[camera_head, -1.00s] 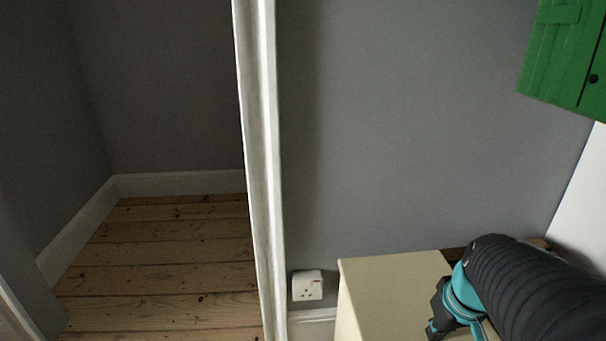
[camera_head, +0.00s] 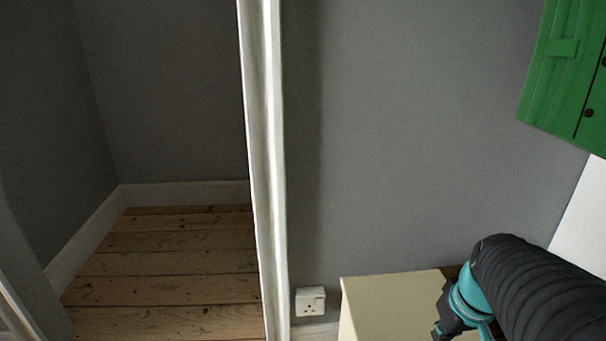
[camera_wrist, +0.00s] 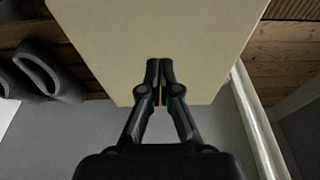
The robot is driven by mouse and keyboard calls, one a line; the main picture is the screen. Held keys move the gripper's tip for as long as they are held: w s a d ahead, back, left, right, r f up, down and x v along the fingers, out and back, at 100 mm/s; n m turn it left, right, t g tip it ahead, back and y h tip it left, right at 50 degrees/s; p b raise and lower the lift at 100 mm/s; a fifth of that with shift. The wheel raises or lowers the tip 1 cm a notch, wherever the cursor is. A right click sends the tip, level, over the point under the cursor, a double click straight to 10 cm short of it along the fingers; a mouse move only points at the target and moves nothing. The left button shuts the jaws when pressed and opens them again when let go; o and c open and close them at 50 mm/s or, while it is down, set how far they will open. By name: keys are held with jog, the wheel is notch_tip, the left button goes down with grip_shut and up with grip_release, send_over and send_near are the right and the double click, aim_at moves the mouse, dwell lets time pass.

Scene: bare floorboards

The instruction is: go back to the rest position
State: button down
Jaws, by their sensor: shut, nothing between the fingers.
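My gripper (camera_wrist: 160,82) is shut and empty in the wrist view, its two fingertips together. It is in front of a cream-coloured box-like piece of furniture (camera_wrist: 215,45); I cannot tell how far off it is. In the head view my gripper (camera_head: 438,333) shows at the lower right, partly cut off by the bottom edge. There the cream furniture top (camera_head: 385,300) lies to the left of and behind my gripper.
A green cabinet (camera_head: 560,75) hangs at the upper right. A white door frame (camera_head: 265,170) stands left of centre, with bare floorboards (camera_head: 170,260) beyond. A white socket (camera_head: 310,301) is on the grey wall. Dark shoe-like objects (camera_wrist: 45,75) show in the wrist view.

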jog(key=shift+m, duration=0.3)
jog(key=shift+s+f+m, duration=0.1)
jog(key=shift+s+m, duration=0.1)
jog(key=shift+m, duration=0.5)
jog(key=shift+s+m, duration=0.2)
jog(key=shift+m, duration=0.2)
jog(key=s+a+r+n+t+p, duration=0.1)
jog(key=a+r+p, duration=0.5)
jog(key=a+r, duration=0.6)
jog(key=shift+s+r+n+t, duration=0.3)
jog(key=shift+s+n+t, duration=0.05)
jog(key=shift+n+t, duration=0.55)
jog(key=shift+a, duration=0.1)
